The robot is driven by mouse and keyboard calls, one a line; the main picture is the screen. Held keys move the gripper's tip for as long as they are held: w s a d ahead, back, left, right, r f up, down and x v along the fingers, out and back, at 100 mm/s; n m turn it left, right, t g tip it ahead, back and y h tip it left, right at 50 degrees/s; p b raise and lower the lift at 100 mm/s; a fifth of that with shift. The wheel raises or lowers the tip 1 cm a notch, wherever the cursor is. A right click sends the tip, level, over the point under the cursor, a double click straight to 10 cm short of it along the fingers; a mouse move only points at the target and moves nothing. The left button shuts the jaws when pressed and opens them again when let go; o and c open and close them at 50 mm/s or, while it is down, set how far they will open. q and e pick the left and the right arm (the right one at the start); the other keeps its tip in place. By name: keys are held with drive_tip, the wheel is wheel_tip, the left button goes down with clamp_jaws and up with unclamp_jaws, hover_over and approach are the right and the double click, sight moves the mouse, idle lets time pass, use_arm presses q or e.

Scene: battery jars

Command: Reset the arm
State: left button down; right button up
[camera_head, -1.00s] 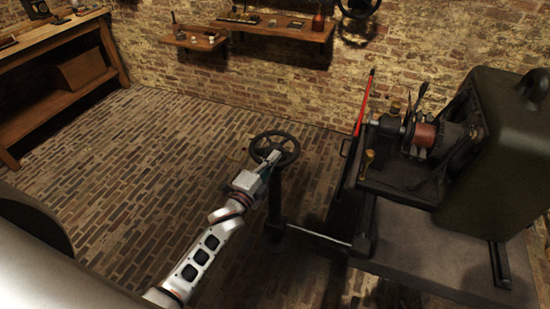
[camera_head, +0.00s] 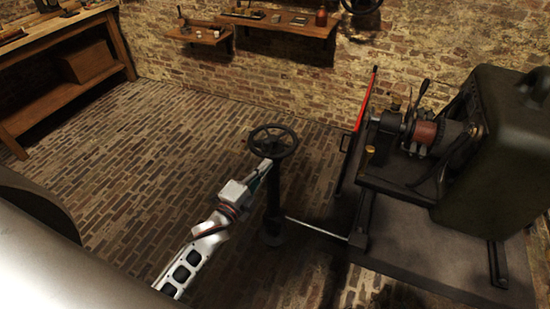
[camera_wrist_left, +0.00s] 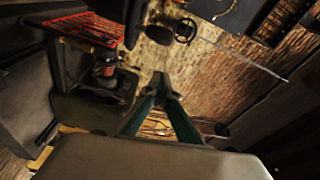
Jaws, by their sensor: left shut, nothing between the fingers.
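My left arm reaches in from the bottom of the head view. My left gripper (camera_head: 266,165) is just below the near rim of a dark handwheel (camera_head: 287,151) on a black post (camera_head: 273,205). The fingers look closed and hold nothing. Whether they touch the wheel or post cannot be told. In the left wrist view the teal-sided fingers (camera_wrist_left: 163,82) come together at their tips, with brick behind them. My right gripper is not in view.
A machine with a copper-coloured drum (camera_head: 425,132) and a large dark green housing (camera_head: 490,165) stands on the right. A red lever (camera_head: 366,100) rises beside it. A wooden bench (camera_head: 60,45) is at the left, and a wall shelf (camera_head: 290,27) behind. Brick floor at left is clear.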

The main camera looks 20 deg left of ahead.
use_arm(q)
drive_tip(key=shift+s+a, duration=0.25)
drive_tip(key=shift+s, duration=0.6)
drive_tip(key=s+d+f+n+g, duration=0.2)
drive_tip(key=s+f+n+g, duration=0.1)
drive_tip(key=s+f+n, duration=0.4)
drive_tip(key=s+d+f+n+g, duration=0.3)
drive_tip(key=s+f+n, duration=0.3)
drive_tip(key=s, duration=0.8)
drive_tip(key=shift+d+f+n+g, duration=0.3)
drive_tip(key=shift+f+n+g, duration=0.1)
drive_tip(key=shift+f+g, duration=0.4)
drive_tip(key=shift+w+r, duration=0.1)
drive_tip(key=shift+a, duration=0.1)
